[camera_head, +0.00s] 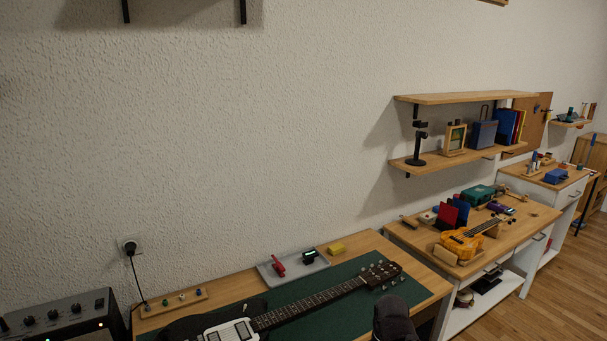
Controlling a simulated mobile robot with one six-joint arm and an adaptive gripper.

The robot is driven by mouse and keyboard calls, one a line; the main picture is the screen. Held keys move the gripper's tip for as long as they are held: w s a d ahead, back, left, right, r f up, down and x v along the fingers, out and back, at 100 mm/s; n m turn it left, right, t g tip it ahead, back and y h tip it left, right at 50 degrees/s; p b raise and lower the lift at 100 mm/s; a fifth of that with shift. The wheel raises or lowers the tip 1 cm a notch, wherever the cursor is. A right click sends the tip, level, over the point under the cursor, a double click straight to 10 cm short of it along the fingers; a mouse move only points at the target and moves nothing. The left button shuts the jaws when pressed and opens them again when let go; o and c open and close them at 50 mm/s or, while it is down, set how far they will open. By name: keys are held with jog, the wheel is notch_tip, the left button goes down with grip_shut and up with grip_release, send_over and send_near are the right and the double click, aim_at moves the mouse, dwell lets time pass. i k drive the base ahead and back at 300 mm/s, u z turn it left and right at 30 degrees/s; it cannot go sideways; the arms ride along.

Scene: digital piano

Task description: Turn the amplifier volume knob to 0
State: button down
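The black amplifier (62,318) is at the bottom left corner in the head view, cut off by the picture's lower and left edges. Several dark knobs stand along its top panel, one of them at the right end (99,303). The labels are too small to read, so I cannot tell which knob is the volume knob or where it is set. A dark rounded shape (393,322) at the bottom edge, right of the guitar, may be part of my arm. I see no gripper fingers.
An electric guitar (303,301) lies on a green mat (345,315) on the bench right of the amplifier. A grey tray (292,265) with small items is behind it. A black cable runs up to a wall socket (130,246). Another bench and shelves (465,98) stand further right.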

aim_at(76, 309)
jog(key=u, duration=4.15)
jog(key=i, duration=0.1)
jog(key=z, duration=2.75)
